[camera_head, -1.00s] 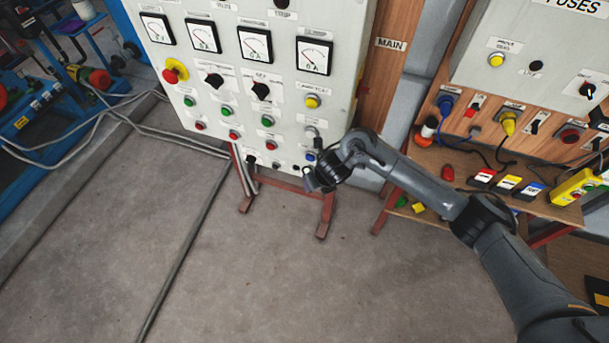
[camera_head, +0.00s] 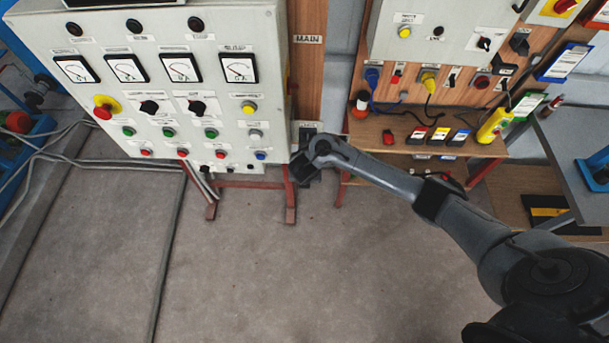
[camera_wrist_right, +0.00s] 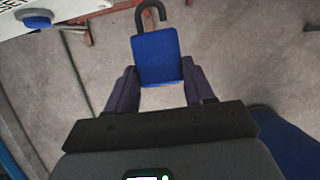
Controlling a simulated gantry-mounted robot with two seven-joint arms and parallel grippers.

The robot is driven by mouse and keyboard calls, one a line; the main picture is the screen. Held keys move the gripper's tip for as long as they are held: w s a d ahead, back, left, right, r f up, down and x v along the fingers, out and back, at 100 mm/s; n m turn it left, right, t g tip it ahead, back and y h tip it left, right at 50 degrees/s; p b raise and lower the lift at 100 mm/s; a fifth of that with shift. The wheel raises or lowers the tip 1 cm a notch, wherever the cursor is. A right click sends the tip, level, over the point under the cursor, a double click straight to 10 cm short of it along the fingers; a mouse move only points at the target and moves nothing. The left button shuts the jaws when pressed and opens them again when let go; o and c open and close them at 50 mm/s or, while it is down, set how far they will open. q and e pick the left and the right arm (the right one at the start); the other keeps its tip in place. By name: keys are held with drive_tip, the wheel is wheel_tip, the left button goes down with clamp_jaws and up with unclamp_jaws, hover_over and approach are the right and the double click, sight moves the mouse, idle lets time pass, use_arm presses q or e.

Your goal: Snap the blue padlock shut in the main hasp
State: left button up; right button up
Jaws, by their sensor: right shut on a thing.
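The blue padlock (camera_wrist_right: 158,60) is held upright between the two fingers of my right gripper (camera_wrist_right: 158,74) in the right wrist view. Its dark shackle stands up and looks open, with one end free at the left. In the head view my right gripper (camera_head: 301,168) is by the lower right corner of the grey control panel, below the MAIN label (camera_head: 308,39). The padlock cannot be made out there. A small grey plate (camera_head: 308,128) on the wooden post just above the gripper may be the main hasp; its detail is too small to tell. My left gripper is not in view.
The control panel (camera_head: 130,25) with buttons and dials is just left of my right gripper. A wooden shelf (camera_head: 375,155) with several coloured tags and a yellow pendant (camera_head: 493,126) is to the right. The floor in front is clear.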

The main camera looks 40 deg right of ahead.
drive_tip(key=shift+r, duration=0.1)
drive_tip(key=shift+w+d+b, duration=0.7)
drive_tip(key=shift+w+d, duration=0.4)
drive_tip(key=shift+w, duration=0.1)
drive_tip(key=shift+w+d+b, duration=0.55)
drive_tip(key=shift+w+d, duration=0.25)
drive_tip(key=shift+w, duration=0.05)
drive_tip(key=shift+p, duration=0.3)
idle(0.8)
